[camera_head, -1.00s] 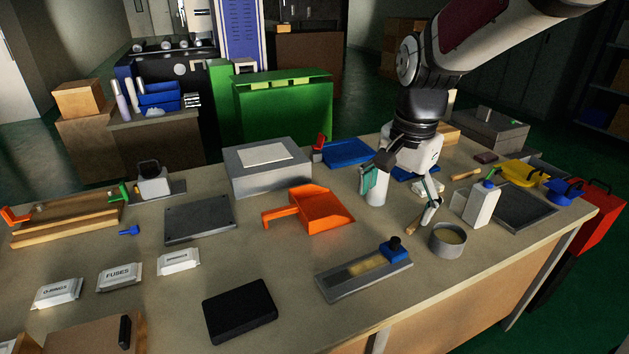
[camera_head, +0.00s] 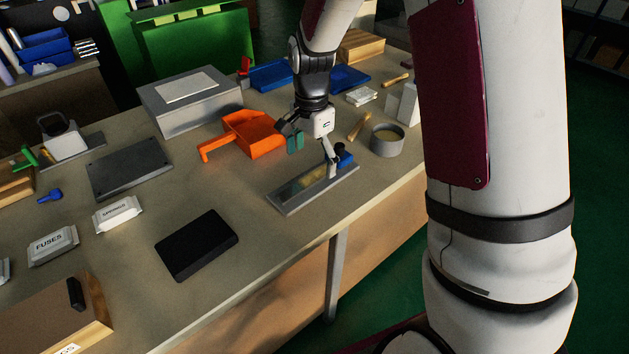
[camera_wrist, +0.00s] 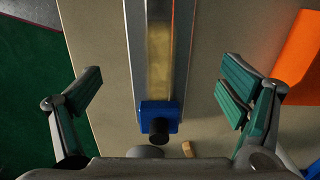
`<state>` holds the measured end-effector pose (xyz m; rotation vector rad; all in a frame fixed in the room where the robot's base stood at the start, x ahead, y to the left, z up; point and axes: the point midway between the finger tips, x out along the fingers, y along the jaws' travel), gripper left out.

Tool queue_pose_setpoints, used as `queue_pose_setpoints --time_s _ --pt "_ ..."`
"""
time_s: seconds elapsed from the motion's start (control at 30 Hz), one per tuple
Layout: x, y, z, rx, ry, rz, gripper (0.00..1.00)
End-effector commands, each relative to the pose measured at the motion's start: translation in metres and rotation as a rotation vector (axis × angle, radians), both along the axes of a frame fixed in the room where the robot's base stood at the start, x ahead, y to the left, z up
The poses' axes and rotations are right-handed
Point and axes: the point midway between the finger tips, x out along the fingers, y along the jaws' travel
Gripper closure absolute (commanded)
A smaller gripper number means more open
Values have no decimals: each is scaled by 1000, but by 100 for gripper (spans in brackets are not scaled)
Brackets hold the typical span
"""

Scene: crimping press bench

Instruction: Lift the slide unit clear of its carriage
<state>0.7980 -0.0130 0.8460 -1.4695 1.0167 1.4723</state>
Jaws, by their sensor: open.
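The slide unit appears to be the small blue block with a black knob (camera_head: 346,159), at the right end of a long grey carriage (camera_head: 284,207) with a brass-coloured strip. In the wrist view the blue block (camera_wrist: 160,112) sits on the carriage (camera_wrist: 133,35) below the middle of the picture. My gripper (camera_head: 314,155) is open and empty above the carriage, close to the blue block. In the wrist view its green-padded fingers (camera_wrist: 163,92) stand apart on either side of the carriage and block, touching neither. One finger partly covers the block in the head view.
An orange dustpan (camera_head: 258,136) lies behind the carriage. A grey round cup (camera_head: 388,142) and a wooden handle (camera_head: 360,125) are to its right. A black flat pad (camera_head: 197,244) lies to its left. The bench's front edge runs close by.

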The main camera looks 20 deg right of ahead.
Motion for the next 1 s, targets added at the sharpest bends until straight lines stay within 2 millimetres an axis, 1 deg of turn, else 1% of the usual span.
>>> queue_pose_setpoints --time_s 0.17,0.3,0.43,0.53,0.77,0.87,0.9,0.97,1.0 --pt "0 1 -12 0 0 0 10" --pt "-3 3 -33 1 4 -1 10" --pt "-2 3 -49 0 1 0 10" --pt "-2 4 -55 0 -1 1 10" --pt "-2 3 -55 0 -2 1 10" --pt "-2 3 -55 0 -2 1 30" --pt "-2 3 -55 0 -2 1 39" --pt "-2 3 -55 0 -2 1 53" --pt "-2 3 -55 -1 -1 1 62"
